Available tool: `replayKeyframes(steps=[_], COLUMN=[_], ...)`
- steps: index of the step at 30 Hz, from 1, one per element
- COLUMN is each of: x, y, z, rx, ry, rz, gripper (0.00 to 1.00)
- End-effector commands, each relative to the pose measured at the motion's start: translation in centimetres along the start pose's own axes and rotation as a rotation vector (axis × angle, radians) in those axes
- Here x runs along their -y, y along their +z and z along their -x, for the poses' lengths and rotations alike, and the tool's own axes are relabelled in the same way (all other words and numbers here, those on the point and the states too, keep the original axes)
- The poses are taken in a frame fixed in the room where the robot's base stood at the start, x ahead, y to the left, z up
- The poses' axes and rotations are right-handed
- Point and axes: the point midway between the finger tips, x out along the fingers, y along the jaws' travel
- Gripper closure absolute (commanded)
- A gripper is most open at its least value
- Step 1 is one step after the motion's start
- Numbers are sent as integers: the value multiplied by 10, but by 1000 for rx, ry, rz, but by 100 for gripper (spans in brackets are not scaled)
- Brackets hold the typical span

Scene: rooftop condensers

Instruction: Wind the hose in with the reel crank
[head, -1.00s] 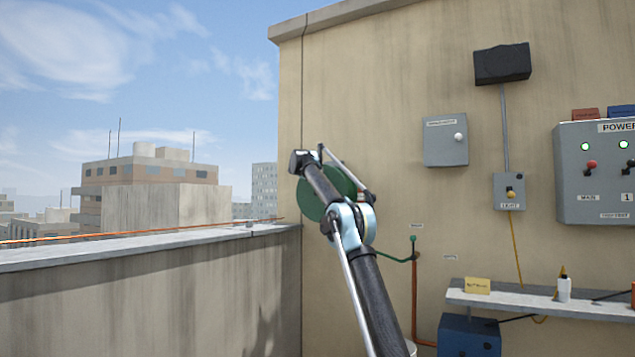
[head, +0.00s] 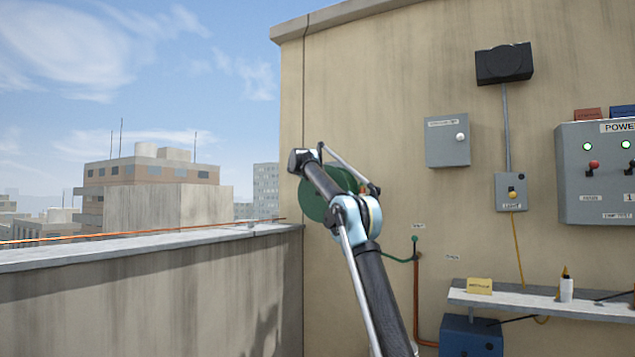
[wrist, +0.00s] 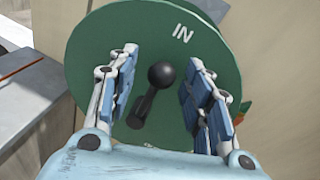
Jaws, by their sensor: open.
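The green hose reel (head: 315,203) is on the tan wall, mostly behind my arm in the head view. In the wrist view the reel's round green face (wrist: 100,45) fills the middle and carries the word "IN". A dark crank with a round black knob (wrist: 161,75) stands out from the face. My gripper (wrist: 163,85) is open, with one finger to the left of the knob and one to the right. The knob shows between the fingers, and neither finger appears to touch it. In the head view my arm hides the crank.
A green hose length (head: 398,260) runs to a tap on the copper pipe (head: 416,300). A shelf (head: 530,301) with a bottle, a blue box (head: 470,338), a grey cabinet (head: 447,141) and a power panel (head: 590,205) are to the right. The parapet (head: 150,246) runs left.

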Motion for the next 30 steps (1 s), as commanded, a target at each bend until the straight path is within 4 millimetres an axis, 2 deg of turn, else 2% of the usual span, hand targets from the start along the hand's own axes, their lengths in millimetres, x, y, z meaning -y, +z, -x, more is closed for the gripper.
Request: replayKeyframes(steps=[21,30], x=[-2,-1], y=[-1,-1], z=[86,95], rx=[0,-1], ry=[2,1], rz=[0,0], gripper=[54,54])
